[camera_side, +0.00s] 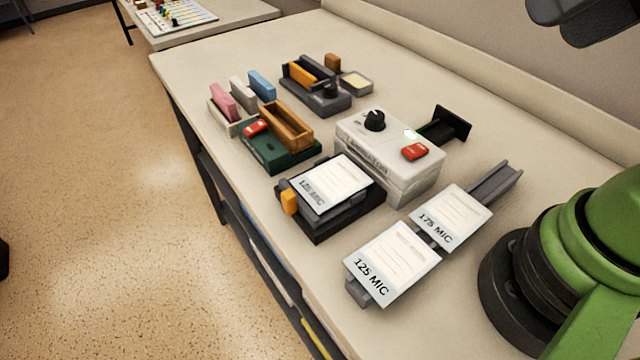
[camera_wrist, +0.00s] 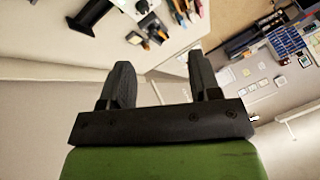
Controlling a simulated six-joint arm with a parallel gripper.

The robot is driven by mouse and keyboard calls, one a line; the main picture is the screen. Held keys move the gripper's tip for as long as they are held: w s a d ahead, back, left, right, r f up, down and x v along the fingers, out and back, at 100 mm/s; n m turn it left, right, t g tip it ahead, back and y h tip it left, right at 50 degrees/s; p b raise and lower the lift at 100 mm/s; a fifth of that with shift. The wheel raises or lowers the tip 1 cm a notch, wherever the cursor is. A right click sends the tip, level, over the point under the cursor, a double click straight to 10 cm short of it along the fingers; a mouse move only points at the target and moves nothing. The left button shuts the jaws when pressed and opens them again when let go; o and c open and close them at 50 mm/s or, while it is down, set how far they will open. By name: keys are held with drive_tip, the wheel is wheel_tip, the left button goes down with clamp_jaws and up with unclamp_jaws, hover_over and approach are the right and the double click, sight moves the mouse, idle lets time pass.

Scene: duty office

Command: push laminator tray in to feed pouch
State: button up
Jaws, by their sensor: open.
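The laminator (camera_side: 385,152) is a white box on the table, with a black knob, a red button and a lit green light on top. Its dark feed tray (camera_side: 328,210) sticks out at the front and carries a white pouch (camera_side: 335,184) marked 125 MIC. An orange tab (camera_side: 289,202) is at the tray's outer end. My gripper (camera_wrist: 158,75) is open and empty in the wrist view, well away from the tray.
A grey rail (camera_side: 493,186) holds two pouches, 125 MIC (camera_side: 393,258) and 175 MIC (camera_side: 451,214). A black output piece (camera_side: 446,125) stands behind the laminator. A green-based device (camera_side: 280,143), a dark device (camera_side: 315,92) and coloured blocks (camera_side: 241,94) fill the far side. The table's front edge is near the tray.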

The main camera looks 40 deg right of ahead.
drive_tip(key=shift+c, duration=1.2)
drive_tip(key=n+g+h, duration=0.2)
drive_tip(key=n+g, duration=0.2)
drive_tip(key=g, duration=0.3)
hover_over(288, 193)
wheel_tip(288, 193, down, 16)
wheel_tip(288, 193, down, 10)
drive_tip(key=shift+f, duration=0.2)
